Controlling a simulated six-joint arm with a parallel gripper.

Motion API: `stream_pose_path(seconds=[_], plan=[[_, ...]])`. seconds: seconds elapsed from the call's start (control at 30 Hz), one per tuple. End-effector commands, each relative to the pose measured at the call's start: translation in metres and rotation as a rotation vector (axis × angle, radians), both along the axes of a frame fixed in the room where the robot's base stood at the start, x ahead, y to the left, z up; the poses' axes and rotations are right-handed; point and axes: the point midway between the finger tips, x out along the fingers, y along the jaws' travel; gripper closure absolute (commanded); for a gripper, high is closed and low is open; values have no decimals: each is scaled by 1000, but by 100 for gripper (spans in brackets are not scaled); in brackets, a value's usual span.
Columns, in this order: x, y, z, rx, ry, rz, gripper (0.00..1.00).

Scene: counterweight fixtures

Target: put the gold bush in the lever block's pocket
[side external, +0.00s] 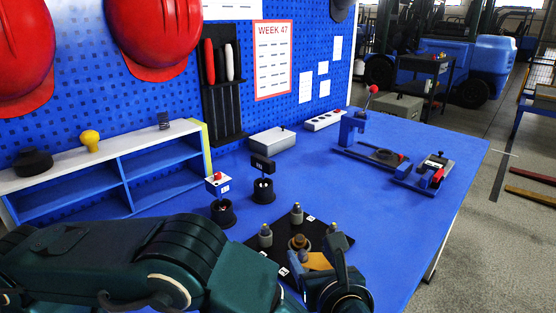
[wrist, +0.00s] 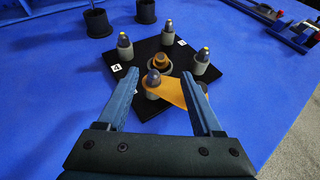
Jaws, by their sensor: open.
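A gold bush (wrist: 159,61) stands in a grey ring at the middle of a black plate (wrist: 120,76). It also shows in the side view (side external: 299,242). A flat gold-orange plate (wrist: 188,93) lies by a dark-topped grey post (wrist: 152,79) nearer the wrist camera. My gripper (wrist: 158,75) is open, its fingers either side of that post and holding nothing. In the side view my gripper (side external: 316,258) hides part of the plate. A blue fixture with a red-ball lever (side external: 361,133) stands at the back right. I cannot tell if it is the lever block; no pocket is clear.
Several grey posts with dark tops (wrist: 200,61) stand around the black plate. Two black cups (side external: 223,213) holding labelled pieces stand to its left. A fixture with a red handle (side external: 436,174) sits near the right edge. The tabletop between plate and fixtures is clear.

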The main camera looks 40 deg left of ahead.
Motion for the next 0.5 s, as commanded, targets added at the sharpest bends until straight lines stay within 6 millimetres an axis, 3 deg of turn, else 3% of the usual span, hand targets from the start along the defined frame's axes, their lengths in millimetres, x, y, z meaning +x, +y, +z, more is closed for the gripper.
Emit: stream_pose_path(seconds=[0.27, 0.37, 0.5], plan=[[-10, -20, 13, -3, 1, -13, 33], [6, -24, 27, -13, 18, -83, 33], [55, -32, 73, 10, 71, -346, 33]])
